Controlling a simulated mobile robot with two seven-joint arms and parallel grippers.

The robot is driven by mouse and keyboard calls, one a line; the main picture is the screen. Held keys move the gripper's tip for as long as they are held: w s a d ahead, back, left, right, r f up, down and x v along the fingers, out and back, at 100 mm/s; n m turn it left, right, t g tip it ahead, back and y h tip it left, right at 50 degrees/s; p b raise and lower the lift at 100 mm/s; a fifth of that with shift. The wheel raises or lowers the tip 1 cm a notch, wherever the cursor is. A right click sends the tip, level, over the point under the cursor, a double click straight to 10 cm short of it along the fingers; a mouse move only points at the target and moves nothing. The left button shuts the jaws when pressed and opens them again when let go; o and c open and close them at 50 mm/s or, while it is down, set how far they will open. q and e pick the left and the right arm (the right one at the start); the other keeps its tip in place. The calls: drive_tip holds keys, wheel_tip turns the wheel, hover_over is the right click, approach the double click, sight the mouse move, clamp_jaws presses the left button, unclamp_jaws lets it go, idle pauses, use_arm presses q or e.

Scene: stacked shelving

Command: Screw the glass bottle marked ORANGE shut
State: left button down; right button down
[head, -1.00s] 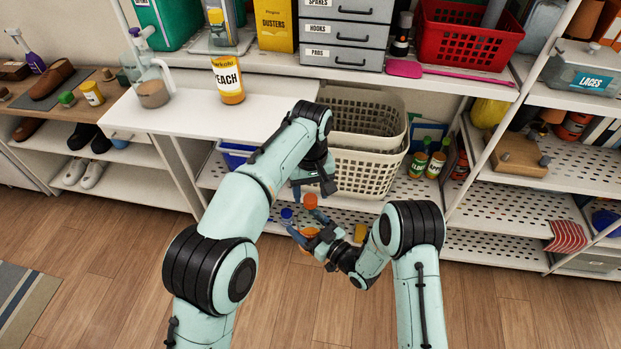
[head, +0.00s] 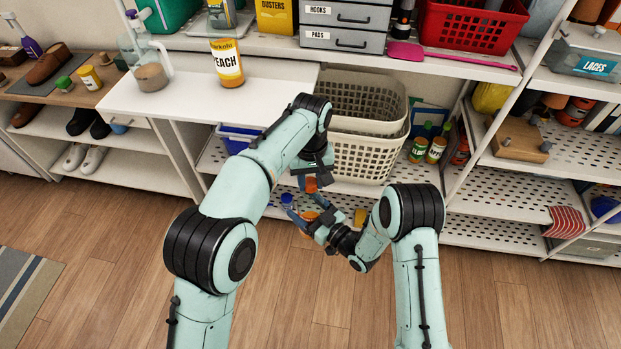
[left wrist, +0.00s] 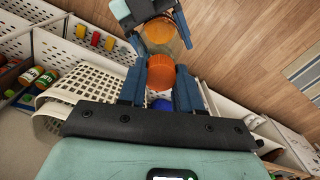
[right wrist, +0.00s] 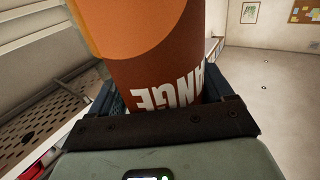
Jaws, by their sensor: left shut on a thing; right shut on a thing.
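The glass bottle marked ORANGE (right wrist: 165,75) is held in my right gripper, its lettering upside down in the right wrist view. It also shows in the left wrist view (left wrist: 160,36). My right gripper (head: 313,224) is shut on it. My left gripper (head: 311,180) is shut on an orange screw cap (left wrist: 161,74), held above the bottle. In the head view the cap (head: 311,187) appears apart from the bottle. The bottle's mouth is hidden behind the cap in the left wrist view.
A cream laundry basket (head: 365,158) stands close behind my grippers on the low shelf. A blue-capped item (head: 287,199) and a yellow item (head: 360,216) are beyond them. The floor in front is clear.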

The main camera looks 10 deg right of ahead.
use_arm(q)
drive_tip(key=m, duration=0.4)
drive_tip(key=c, duration=0.7)
unclamp_jaws()
wheel_tip(320, 180, up, 12)
idle(0.3)
